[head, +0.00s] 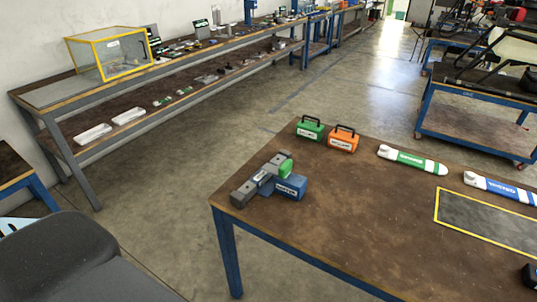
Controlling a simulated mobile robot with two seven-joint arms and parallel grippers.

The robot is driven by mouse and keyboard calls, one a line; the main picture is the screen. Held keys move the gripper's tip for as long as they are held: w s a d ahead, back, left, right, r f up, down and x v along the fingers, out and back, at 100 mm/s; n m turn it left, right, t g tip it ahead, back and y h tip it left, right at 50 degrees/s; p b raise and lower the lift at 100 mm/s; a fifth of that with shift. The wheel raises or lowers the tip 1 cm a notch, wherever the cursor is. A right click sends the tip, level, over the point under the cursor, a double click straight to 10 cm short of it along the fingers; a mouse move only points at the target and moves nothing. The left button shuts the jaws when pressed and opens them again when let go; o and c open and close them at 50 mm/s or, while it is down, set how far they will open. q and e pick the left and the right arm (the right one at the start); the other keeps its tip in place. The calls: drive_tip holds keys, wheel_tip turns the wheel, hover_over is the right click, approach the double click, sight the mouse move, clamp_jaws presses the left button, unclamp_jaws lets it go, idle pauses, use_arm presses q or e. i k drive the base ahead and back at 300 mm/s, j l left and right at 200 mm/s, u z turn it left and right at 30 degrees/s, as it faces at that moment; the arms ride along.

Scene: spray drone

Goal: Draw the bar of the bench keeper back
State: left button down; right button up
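The bench keeper appears to be the grey device (262,181) at the near left corner of the brown table. It has a long grey bar-like body lying at a slant. Neither of my grippers shows in the head view.
On the brown table (340,215) stand a green case (310,128) and an orange case (344,139) with handles. A green-white tube (412,160), a blue-white tube (499,188) and a yellow-edged mat (490,225) lie to the right. The table's middle is clear.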

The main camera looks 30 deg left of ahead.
sight(283, 171)
drive_tip(key=i+j, duration=0.15)
drive_tip(key=j, duration=0.25)
drive_tip(key=i+j, duration=0.2)
drive_tip(key=j, duration=0.2)
drive_tip(key=i+j, duration=0.15)
drive_tip(key=j, duration=0.25)
